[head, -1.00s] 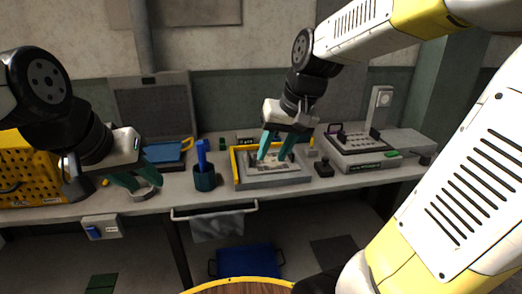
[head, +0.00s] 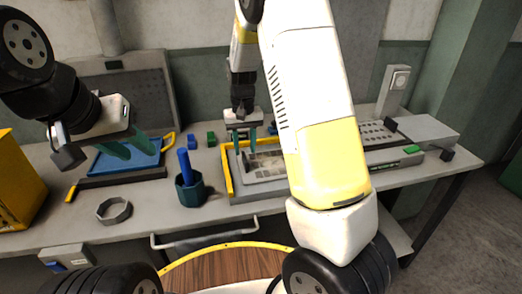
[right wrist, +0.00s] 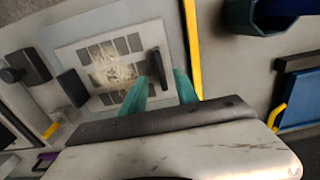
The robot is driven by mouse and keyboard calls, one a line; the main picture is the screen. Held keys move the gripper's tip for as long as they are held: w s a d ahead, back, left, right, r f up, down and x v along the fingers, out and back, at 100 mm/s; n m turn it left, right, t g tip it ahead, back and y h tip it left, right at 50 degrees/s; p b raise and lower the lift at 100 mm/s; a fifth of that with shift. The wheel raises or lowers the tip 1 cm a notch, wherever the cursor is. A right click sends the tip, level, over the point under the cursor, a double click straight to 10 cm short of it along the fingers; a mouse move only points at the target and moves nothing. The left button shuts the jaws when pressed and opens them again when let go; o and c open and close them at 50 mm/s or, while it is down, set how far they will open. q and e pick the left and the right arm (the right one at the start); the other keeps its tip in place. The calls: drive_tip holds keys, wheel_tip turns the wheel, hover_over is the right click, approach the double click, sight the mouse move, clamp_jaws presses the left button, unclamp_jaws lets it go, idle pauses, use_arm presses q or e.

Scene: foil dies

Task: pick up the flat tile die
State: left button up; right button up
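The grey tray with yellow rails (head: 228,170) stands mid-bench with a pale plate (head: 268,165) in it. In the right wrist view the plate (right wrist: 92,52) carries several flat grey rectangles around a worn patch. A dark narrow block (right wrist: 160,68) stands at its edge, between my right fingertips as seen there; I cannot tell whether it is the flat tile die. My right gripper (head: 244,142) is open, pointing down over the tray's left part; its fingers (right wrist: 160,92) are apart and seem empty. My left gripper (head: 128,148) is open and empty, in front of the blue tray.
A dark cup with a blue handle (head: 190,188) and an octagonal ring (head: 114,210) stand left of the tray. The blue tray (head: 128,160) lies behind the ring. Dark blocks (right wrist: 72,87) lie beside the plate.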

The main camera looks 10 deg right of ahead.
sight(245, 156)
drive_tip(key=f, duration=0.5)
drive_tip(key=shift+s+a+f, duration=0.1)
drive_tip(key=shift+s, duration=0.1)
drive_tip(key=shift+c, duration=0.5)
clamp_jaws()
idle(0.6)
